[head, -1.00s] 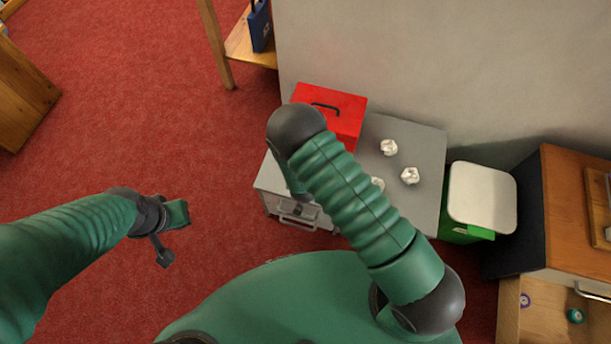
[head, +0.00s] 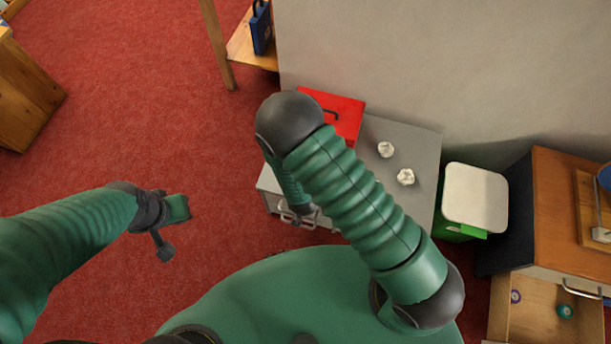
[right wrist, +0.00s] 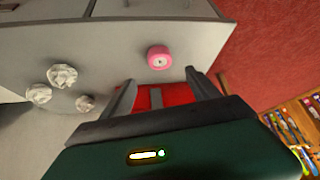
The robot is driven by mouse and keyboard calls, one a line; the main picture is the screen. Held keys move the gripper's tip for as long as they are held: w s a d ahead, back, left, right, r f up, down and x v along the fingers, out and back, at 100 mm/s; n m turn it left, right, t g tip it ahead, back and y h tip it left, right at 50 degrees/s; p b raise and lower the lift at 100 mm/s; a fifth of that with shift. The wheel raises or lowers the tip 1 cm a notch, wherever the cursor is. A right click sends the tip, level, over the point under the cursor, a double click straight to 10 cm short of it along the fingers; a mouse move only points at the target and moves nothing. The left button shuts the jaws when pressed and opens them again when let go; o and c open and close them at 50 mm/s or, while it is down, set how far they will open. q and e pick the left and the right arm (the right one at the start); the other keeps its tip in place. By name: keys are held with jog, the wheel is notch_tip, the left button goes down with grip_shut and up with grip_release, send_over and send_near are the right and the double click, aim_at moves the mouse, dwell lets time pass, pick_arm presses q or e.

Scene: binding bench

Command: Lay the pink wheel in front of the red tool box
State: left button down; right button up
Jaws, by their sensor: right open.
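The pink wheel (right wrist: 159,57) rests on the grey cabinet top, between the red tool box and the cabinet's drawer side. In the right wrist view the red tool box (right wrist: 172,96) shows behind my fingers; in the head view the box (head: 340,112) stands against the wall, partly covered by my right arm. My right gripper (right wrist: 160,79) is open and empty, its fingertips just short of the wheel and to either side of it. The wheel is hidden in the head view. My left gripper (head: 177,208) hangs over the carpet, away from the cabinet; its fingers do not show clearly.
Several crumpled paper balls (right wrist: 62,76) lie on the grey cabinet (head: 420,150) beside the tool box. A green bin with a white lid (head: 474,198) stands to the right, near a wooden cabinet with an open drawer (head: 532,322). Red carpet is free at left.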

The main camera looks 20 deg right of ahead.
notch_tip(320, 180, up, 16)
jog(key=s+d+n+g+y, duration=0.2)
jog(key=s+d+y, duration=0.1)
jog(key=s+d+r+n+g, duration=0.1)
jog(key=s+d+r, duration=0.3)
jog(key=s+r, duration=0.2)
jog(key=shift+r+n+g+h, duration=0.15)
jog(key=shift+n+g+h, duration=0.15)
jog(key=shift+n+h, duration=0.1)
jog(key=shift+d, duration=0.1)
jog(key=shift+c, duration=0.4)
